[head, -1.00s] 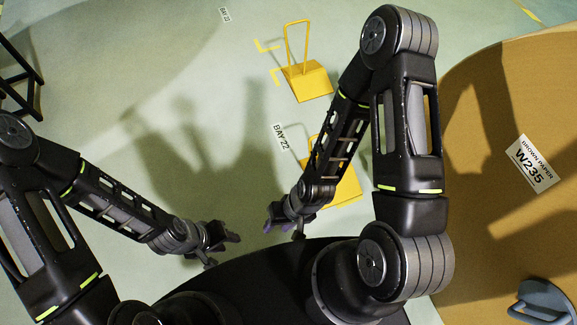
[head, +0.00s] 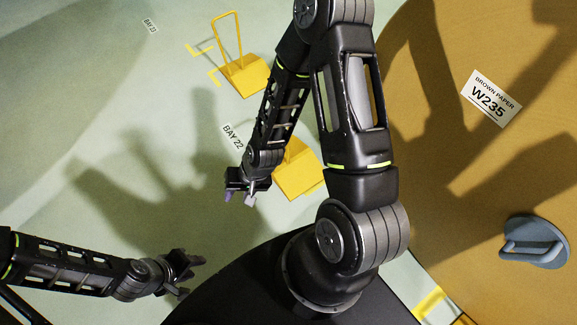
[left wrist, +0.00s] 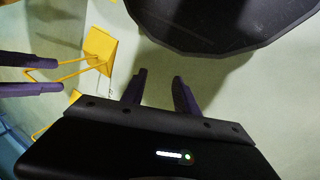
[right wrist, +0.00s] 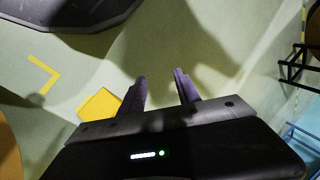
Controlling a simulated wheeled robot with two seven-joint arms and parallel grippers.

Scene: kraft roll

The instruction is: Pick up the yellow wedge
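Two yellow wedges show on the floor in the head view. The upper wedge (head: 246,76) has a tall loop handle and stands clear of my arms. The nearer wedge (head: 299,172) is partly hidden behind my right arm. My right gripper (head: 239,198) is open and empty, left of the nearer wedge in the picture. My left gripper (head: 190,277) is open and empty, lower left, away from both. A yellow wedge with its handle (left wrist: 99,48) shows in the left wrist view, and a yellow wedge (right wrist: 100,105) shows partly behind the right gripper in the right wrist view.
A large brown paper roll (head: 440,150) with a W235 label (head: 491,98) fills the right side. A grey-blue handled disc (head: 534,242) lies against it. Another yellow piece (head: 432,304) shows at the bottom edge. Pale floor to the left is clear.

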